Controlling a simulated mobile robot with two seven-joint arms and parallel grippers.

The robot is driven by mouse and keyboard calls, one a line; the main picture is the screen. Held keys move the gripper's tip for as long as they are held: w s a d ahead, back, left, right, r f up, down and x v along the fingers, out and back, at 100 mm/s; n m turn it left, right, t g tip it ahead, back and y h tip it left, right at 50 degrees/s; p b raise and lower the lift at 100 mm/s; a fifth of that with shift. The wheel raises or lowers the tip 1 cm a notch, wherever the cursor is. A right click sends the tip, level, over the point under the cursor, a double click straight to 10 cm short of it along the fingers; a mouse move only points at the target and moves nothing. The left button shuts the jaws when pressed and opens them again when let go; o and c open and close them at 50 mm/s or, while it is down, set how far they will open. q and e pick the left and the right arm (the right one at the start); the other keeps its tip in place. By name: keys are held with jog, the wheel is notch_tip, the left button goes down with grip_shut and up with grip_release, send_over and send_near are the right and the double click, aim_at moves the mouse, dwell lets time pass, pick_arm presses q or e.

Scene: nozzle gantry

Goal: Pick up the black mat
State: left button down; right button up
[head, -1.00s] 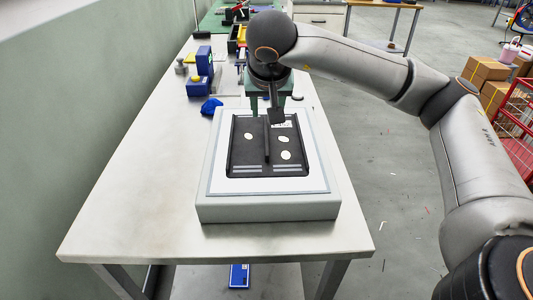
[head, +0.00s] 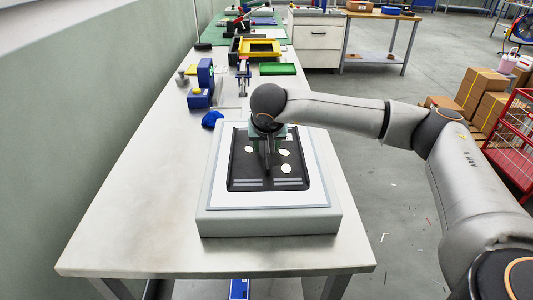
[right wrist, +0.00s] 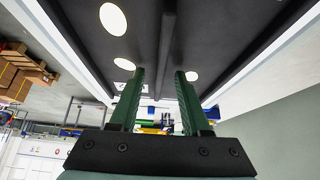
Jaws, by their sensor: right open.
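The black mat (head: 298,172) lies in the recess of a light grey box frame (head: 215,215) on the table. It carries several white ovals and a raised dark bar (head: 268,160) along its middle. My right gripper (head: 267,143) is over the far part of the mat, pointing down, and partly hides it. In the right wrist view, its two green fingers (right wrist: 160,72) are open. The mat (right wrist: 230,40) fills the top there, and the bar (right wrist: 167,45) runs between the fingers' lines. Nothing is held. I cannot tell whether the fingertips touch the mat. My left gripper is not in view.
A blue crumpled thing (head: 212,118) and blue blocks (head: 200,97) lie left behind the frame. A yellow tray (head: 260,48) and green tray (head: 278,69) are farther back. The table (head: 130,220) is clear at the left and front. A wall borders it at left.

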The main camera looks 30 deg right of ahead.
grip_shut()
dwell(0.3)
jog(key=shift+r, duration=0.1)
dwell(1.0)
